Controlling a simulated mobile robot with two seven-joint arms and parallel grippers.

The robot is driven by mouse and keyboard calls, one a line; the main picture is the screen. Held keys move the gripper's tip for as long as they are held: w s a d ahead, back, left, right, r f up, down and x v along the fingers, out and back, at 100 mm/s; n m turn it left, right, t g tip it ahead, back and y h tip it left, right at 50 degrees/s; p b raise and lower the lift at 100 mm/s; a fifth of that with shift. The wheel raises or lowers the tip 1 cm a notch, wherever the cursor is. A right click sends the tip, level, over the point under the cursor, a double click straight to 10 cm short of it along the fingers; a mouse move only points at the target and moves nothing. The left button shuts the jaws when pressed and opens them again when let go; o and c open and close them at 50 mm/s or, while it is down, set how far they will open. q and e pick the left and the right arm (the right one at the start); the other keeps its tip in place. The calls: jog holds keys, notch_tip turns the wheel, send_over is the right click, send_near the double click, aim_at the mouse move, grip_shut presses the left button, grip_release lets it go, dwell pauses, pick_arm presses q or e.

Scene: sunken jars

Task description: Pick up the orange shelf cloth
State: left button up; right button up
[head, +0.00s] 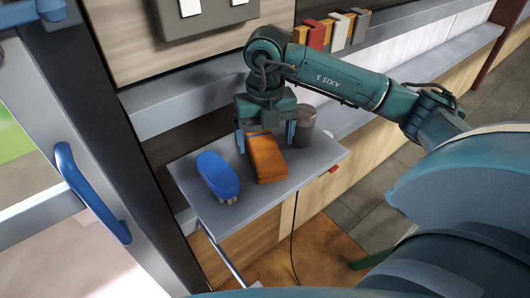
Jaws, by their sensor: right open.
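The orange cloth (267,163), a folded block-like bundle, lies on a small grey shelf (290,187). My right gripper (266,139) points down over the far end of the cloth. Its jaws are open, with one blue-grey finger to the left of the cloth and one to the right. I cannot tell whether the fingers touch it. The gripper body hides part of the cloth's far end.
A blue brush (217,173) lies left of the cloth. A dark grey jar (304,124) stands close to the right finger. Several coloured upright items (334,30) line the ledge behind. A blue door handle (90,192) is at left. The shelf's front right is clear.

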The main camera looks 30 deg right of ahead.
aim_at(265, 149)
jog(key=shift+f, duration=1.95)
jog(key=c, duration=1.1)
jog(key=shift+r, duration=0.1)
